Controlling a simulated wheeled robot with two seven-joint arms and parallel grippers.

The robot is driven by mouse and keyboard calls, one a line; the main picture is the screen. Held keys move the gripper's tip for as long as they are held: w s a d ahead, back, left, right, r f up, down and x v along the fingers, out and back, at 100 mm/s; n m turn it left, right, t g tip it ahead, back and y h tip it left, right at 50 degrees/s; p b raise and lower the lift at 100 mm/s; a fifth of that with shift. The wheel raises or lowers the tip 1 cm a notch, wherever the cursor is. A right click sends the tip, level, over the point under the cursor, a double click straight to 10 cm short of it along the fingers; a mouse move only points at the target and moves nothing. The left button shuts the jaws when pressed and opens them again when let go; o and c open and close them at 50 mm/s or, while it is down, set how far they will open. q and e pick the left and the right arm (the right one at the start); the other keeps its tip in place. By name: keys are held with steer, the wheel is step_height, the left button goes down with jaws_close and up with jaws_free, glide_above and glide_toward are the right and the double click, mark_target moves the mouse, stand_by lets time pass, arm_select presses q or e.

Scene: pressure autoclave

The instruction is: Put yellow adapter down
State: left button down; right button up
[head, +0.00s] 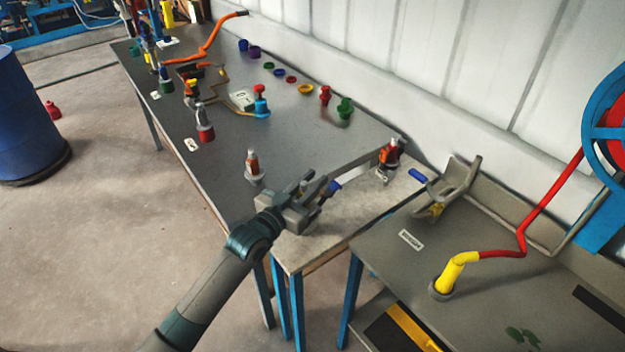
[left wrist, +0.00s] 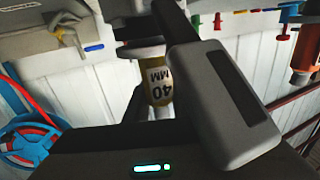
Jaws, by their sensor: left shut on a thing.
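My left gripper (head: 312,188) is over the near end of the long grey table (head: 235,150). In the left wrist view it is shut on the yellow adapter (left wrist: 160,88), whose dark "40 MM" label reads upside down. A grey finger covers part of the adapter there, and its lower end is hidden. In the head view the gripper hides the adapter, and I cannot tell how far it is above the surface. My right gripper is not in view.
An orange-brown fitting (head: 253,163) stands left of the gripper, and a red-orange one (head: 389,154) stands to the right. Several coloured caps and fittings lie farther back. A side bench (head: 400,262) holds a yellow hose end (head: 453,270). The light table corner (head: 330,222) is bare.

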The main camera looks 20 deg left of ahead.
mark_target(300, 194)
arm_select(q)
steer(key=shift+f, duration=0.25)
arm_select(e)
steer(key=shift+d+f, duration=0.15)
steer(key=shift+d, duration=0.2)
arm_select(q)
steer(key=c, duration=1.5)
jaws_free()
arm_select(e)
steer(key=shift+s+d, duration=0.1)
arm_select(q)
steer(key=shift+r, duration=0.1)
